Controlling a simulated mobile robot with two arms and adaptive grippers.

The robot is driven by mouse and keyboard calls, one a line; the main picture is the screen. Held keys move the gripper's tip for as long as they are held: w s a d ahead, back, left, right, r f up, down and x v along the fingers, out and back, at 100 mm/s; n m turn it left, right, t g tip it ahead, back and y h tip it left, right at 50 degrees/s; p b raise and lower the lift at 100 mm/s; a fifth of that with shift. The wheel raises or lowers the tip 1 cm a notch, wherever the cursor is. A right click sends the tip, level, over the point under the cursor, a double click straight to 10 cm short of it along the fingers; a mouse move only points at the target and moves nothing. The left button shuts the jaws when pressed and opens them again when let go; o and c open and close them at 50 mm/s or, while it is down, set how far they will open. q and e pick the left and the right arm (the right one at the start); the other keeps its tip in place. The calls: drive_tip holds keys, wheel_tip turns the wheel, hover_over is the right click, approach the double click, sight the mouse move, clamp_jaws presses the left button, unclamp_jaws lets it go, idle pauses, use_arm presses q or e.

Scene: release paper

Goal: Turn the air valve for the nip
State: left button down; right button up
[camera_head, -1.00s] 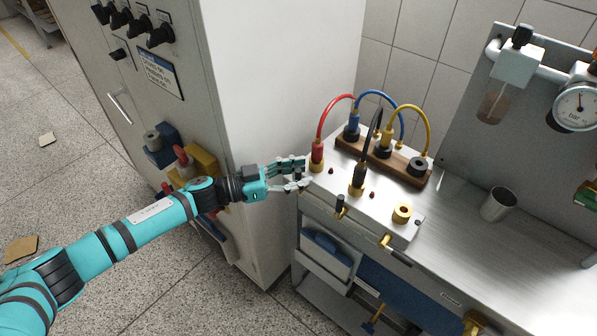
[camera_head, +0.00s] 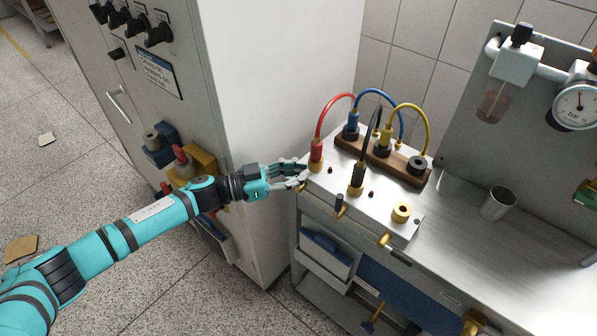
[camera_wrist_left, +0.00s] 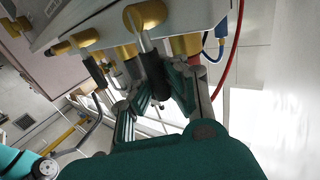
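Brass valves line the bench's front edge, including a brass valve (camera_head: 385,240) with a dark handle. No readable label shows which one is for the nip. My left gripper (camera_head: 302,174) is at the bench's left front corner, just below the red plug (camera_head: 316,157). In the left wrist view its fingers (camera_wrist_left: 157,98) are apart. A dark cylindrical handle (camera_wrist_left: 154,74) lies between or just beyond them, below a brass valve body (camera_wrist_left: 146,15). I cannot tell whether the fingers touch it. My right gripper is not in view.
A metal cup (camera_head: 497,203) and a gauge (camera_head: 576,106) are to the right. A tall grey cabinet (camera_head: 285,70) stands close behind my left arm.

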use_arm(q)
drive_tip(key=shift+r+p, duration=0.1)
drive_tip(key=shift+p, duration=0.4)
drive_tip(key=m+y+p, duration=0.1)
drive_tip(key=p, duration=0.2)
drive_tip(key=s+d+m+y+p, duration=0.1)
drive_tip(key=p, duration=0.3)
drive_tip(key=d+m+y+p, duration=0.1)
drive_tip(key=m+p, duration=0.1)
drive_tip(key=p, duration=0.1)
drive_tip(key=shift+s+f+p, duration=0.3)
drive_tip(key=shift+s+p, duration=0.05)
drive_tip(key=shift+s+d+f+m+y+p, duration=0.2)
drive_tip(key=shift+f+m+y+p, duration=0.35)
drive_tip(key=shift+p, duration=0.25)
drive_tip(key=c, duration=1.3)
unclamp_jaws()
drive_tip(key=shift+s+a+r, duration=0.1)
drive_tip(key=shift+a+r, duration=0.05)
drive_tip(key=shift+r, duration=0.05)
